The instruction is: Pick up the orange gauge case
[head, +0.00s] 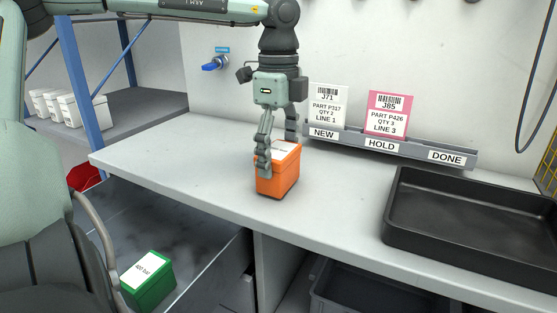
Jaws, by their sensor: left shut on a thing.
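The orange gauge case (279,184) is a small box with a white label on its lid. It is at the front edge of the grey workbench (190,160), upright. I cannot tell whether its underside touches the bench. My left gripper (277,160) points down from above and is shut on the case, one finger on its near left side. The other finger is partly hidden behind the case. My right gripper is not in view.
A black tray (470,258) stands at the right of the bench. A rack (400,146) marked NEW, HOLD and DONE holds two cards at the back. A green box (148,282) sits lower left. White bins (85,112) stand on the left shelf. The bench left of the case is clear.

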